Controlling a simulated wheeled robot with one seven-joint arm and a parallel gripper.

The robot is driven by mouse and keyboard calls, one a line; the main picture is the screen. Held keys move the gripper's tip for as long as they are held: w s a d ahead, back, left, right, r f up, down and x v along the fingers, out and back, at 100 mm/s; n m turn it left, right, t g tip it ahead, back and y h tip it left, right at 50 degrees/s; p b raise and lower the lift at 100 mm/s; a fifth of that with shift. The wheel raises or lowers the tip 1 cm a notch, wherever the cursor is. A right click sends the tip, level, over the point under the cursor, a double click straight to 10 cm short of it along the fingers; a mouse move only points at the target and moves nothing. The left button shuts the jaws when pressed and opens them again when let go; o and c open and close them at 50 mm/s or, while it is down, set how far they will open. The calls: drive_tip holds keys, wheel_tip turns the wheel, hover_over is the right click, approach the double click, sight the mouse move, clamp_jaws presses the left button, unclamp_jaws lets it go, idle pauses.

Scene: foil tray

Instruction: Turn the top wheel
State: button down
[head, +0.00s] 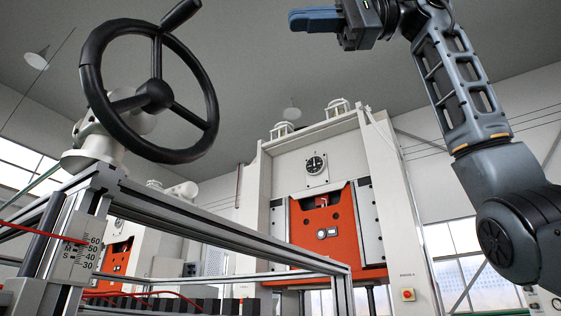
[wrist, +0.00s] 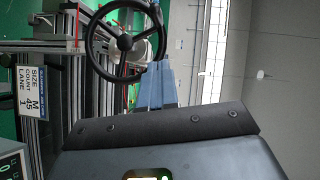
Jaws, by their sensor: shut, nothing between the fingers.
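The top wheel (head: 90,66) is a black three-spoke handwheel with a crank handle (head: 181,14) at its upper rim, in the head view at upper left. It sits on a white housing on top of a metal frame. The wheel also shows in the wrist view (wrist: 125,42), upper middle, beyond my fingers. My gripper (head: 296,20) is at the top of the head view, right of the wheel and apart from it. Its blue fingers are together and empty; they show in the wrist view (wrist: 157,85), overlapping the wheel's lower right edge in the picture.
A metal frame (head: 190,215) stands below the wheel, with a scale plate (head: 77,248) and red cables. A large white and orange press (head: 335,235) stands behind. A labelled sign (wrist: 33,92) is at left in the wrist view. Open air separates gripper and wheel.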

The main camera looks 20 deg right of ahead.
drive_tip(key=p, duration=0.2)
approach(195, 13)
drive_tip(key=w+a+r, duration=0.1)
drive_tip(key=w, duration=0.3)
drive_tip(key=shift+s+a+f, duration=0.15)
drive_tip(key=shift+s+a, duration=0.05)
drive_tip(key=shift+a, duration=0.5)
drive_tip(key=shift+s+a+f, duration=0.1)
drive_tip(key=shift+s+a, duration=0.05)
drive_tip(key=shift+a, duration=0.55)
drive_tip(key=shift+s+a+f, duration=0.15)
drive_tip(key=shift+s+a, duration=0.05)
drive_tip(key=shift+a, duration=0.5)
drive_tip(key=shift+s+a+f, duration=0.1)
drive_tip(key=shift+s+a, duration=0.2)
drive_tip(key=shift+a, duration=0.05)
